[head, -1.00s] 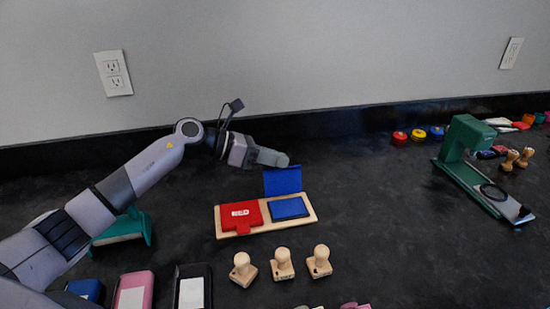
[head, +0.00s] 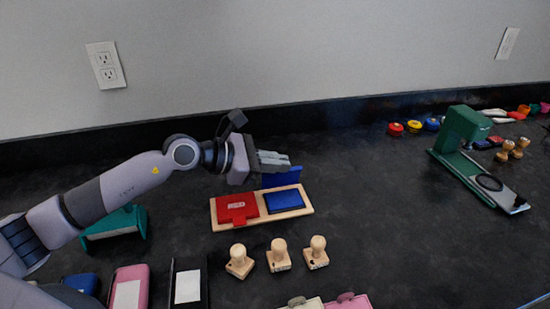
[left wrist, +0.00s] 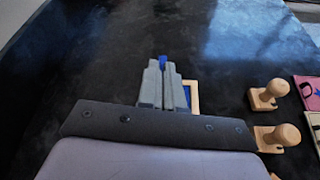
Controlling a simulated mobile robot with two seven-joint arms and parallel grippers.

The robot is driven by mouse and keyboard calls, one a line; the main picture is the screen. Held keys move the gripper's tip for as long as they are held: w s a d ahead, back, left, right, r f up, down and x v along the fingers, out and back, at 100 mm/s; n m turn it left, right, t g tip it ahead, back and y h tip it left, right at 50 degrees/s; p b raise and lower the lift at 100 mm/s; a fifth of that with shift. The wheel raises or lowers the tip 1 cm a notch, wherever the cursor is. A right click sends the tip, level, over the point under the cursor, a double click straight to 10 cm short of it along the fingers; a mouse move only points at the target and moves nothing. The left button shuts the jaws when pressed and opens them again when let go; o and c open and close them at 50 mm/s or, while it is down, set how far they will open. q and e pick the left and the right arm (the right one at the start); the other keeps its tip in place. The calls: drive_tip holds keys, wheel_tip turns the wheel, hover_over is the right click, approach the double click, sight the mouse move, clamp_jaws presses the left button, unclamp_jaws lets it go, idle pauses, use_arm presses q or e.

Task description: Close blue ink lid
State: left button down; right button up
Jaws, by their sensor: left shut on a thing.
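The blue ink pad (head: 284,201) sits on the right side of a wooden tray (head: 262,216). Its blue lid (head: 284,179) is raised at the pad's back edge, standing roughly upright. My left gripper (head: 282,160) is shut on the lid's upper edge. In the left wrist view, a bit of the blue lid (left wrist: 163,61) shows between the fingertips (left wrist: 163,70), and my fingers hide most of the pad and tray. The red ink case (head: 237,209) beside the pad is closed. My right gripper is out of view.
Several wooden stamps (head: 279,255) stand in front of the tray. A black-cased pad (head: 188,285) and a pink one (head: 129,288) lie at front left. A green press (head: 464,135) stands at right. The counter between tray and press is clear.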

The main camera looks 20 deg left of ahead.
use_arm(q)
drive_tip(key=shift+s+d+f, duration=0.2)
drive_tip(key=shift+s+d, duration=0.1)
drive_tip(key=shift+s, duration=0.1)
drive_tip(key=shift+f, duration=0.1)
